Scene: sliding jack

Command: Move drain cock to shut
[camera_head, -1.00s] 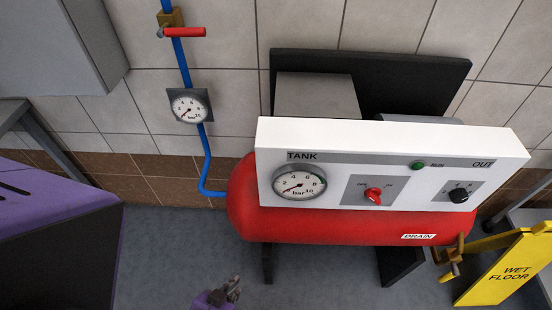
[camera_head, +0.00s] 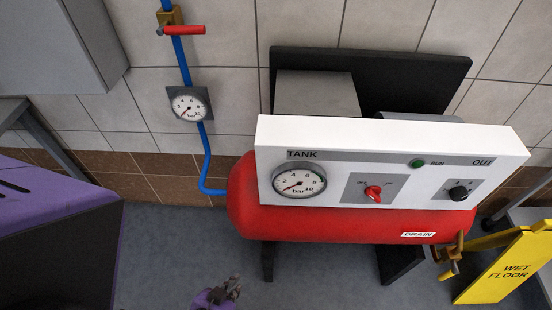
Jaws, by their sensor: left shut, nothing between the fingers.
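The brass drain cock (camera_head: 452,256) sits at the lower right end of the red tank (camera_head: 330,222), beside the white DRAIN label (camera_head: 418,235). Its handle is small here, and I cannot tell its exact setting. My left gripper (camera_head: 233,284) is at the bottom of the view, left of the tank's front leg and well away from the drain cock. It is shut and empty. My right gripper is not in view.
A yellow WET FLOOR sign (camera_head: 505,272) stands close to the right of the drain cock. The white control panel (camera_head: 390,140) sits above the tank. A blue pipe (camera_head: 205,160) with a gauge and a red-handled valve (camera_head: 182,30) runs down the wall.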

